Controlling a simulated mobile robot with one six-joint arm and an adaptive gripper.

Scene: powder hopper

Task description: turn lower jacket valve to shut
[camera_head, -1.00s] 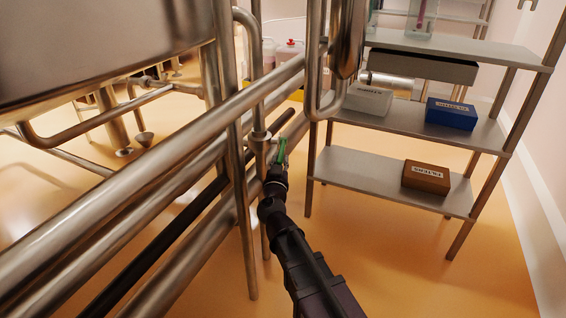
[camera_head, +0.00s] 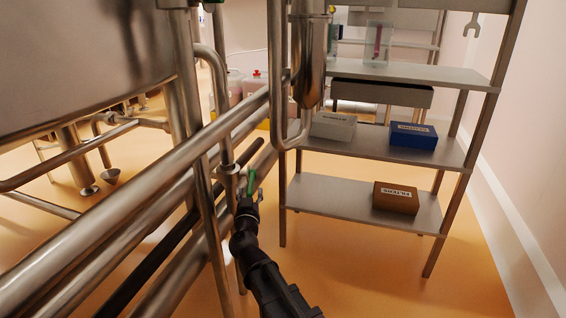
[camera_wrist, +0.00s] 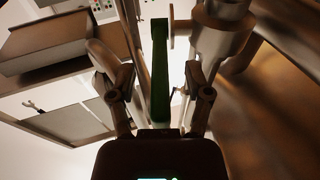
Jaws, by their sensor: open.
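The lower jacket valve shows as a green lever handle (camera_head: 252,180) on a vertical steel pipe (camera_head: 229,168) in the head view. In the wrist view the green handle (camera_wrist: 160,70) runs upright up the middle of the picture. My gripper (camera_head: 247,203) is right at the handle in the head view, below it. In the wrist view my gripper (camera_wrist: 161,85) is open, with one finger on each side of the handle and a visible gap to each. The handle's lower end reaches down between the fingers toward the palm. The valve body is partly hidden.
Thick steel pipes (camera_head: 130,190) run diagonally close on the left of my arm. A steel shelf rack (camera_head: 340,200) stands to the right, with a brown box (camera_head: 396,198), a blue box (camera_head: 413,136) and a grey box (camera_head: 333,126). The floor at lower right is clear.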

